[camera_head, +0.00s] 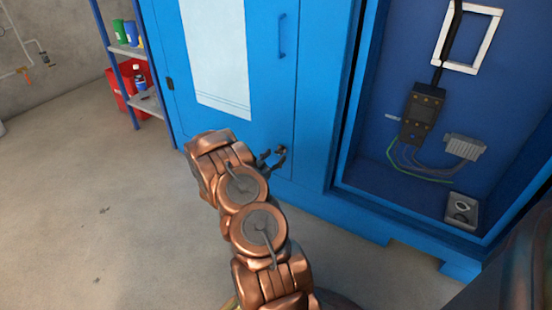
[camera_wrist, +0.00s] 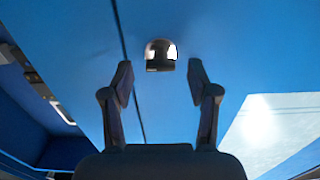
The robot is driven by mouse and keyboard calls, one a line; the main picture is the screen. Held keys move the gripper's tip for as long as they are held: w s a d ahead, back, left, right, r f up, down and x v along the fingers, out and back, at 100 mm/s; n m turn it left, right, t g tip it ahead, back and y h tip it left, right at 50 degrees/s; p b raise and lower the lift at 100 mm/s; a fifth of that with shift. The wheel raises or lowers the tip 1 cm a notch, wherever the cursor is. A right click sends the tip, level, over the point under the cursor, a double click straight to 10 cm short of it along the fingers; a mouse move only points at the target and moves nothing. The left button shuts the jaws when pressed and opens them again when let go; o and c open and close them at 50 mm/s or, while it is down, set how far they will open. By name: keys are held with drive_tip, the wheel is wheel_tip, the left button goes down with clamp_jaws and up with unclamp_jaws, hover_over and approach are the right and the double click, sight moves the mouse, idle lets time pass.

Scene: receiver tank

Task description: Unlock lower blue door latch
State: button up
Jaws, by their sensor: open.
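The blue door (camera_head: 240,130) is closed, with a white panel on its upper part. The lower latch (camera_wrist: 161,54) shows in the wrist view as a small, rounded, shiny knob with a dark lower edge, on the blue door surface. My gripper (camera_wrist: 160,74) is open, with one finger on each side of the latch in the picture. The fingers look clear of the knob; the exact depth gap cannot be told. In the head view my gripper (camera_head: 272,158) is at the lower right part of the door, and the latch is largely hidden by the fingers.
A blue vertical handle (camera_head: 282,36) sits higher on the door. To the right, an open blue bay holds a dark control box (camera_head: 421,115) with wires. A shelf (camera_head: 148,100) with a red bin (camera_head: 119,90) stands at the left. The floor at left is clear.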

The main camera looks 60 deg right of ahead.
drive_tip(key=shift+d, duration=0.6)
clamp_jaws()
